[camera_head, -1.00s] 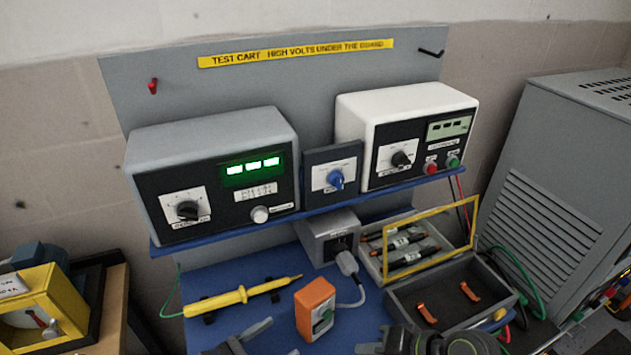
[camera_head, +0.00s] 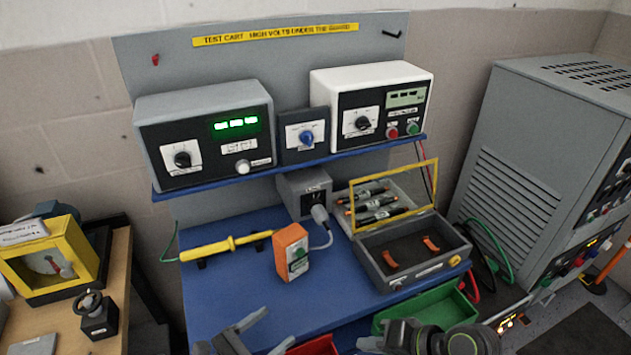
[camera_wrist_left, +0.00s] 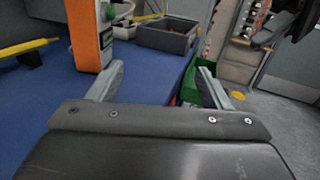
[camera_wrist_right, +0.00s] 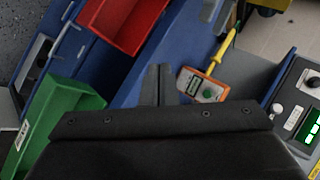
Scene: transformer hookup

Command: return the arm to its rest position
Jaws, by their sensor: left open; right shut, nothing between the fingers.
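My left gripper (camera_head: 262,332) is at the bottom of the head view, over the front of the blue bench top. In the left wrist view its fingers (camera_wrist_left: 158,78) are spread apart with nothing between them. My right gripper (camera_head: 370,344) is to its right, low in the head view and partly hidden by its own wrist. In the right wrist view its fingers (camera_wrist_right: 157,78) are together and empty. Both grippers are clear of the orange box (camera_head: 292,252) standing on the bench.
A yellow probe (camera_head: 225,247) lies on the blue bench (camera_head: 225,290). An open grey case (camera_head: 410,260) is at right. A green bin (camera_head: 440,310) and red bin (camera_head: 315,346) are at the front. A grey cabinet (camera_head: 510,170) stands right, a yellow-framed meter (camera_head: 50,262) left.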

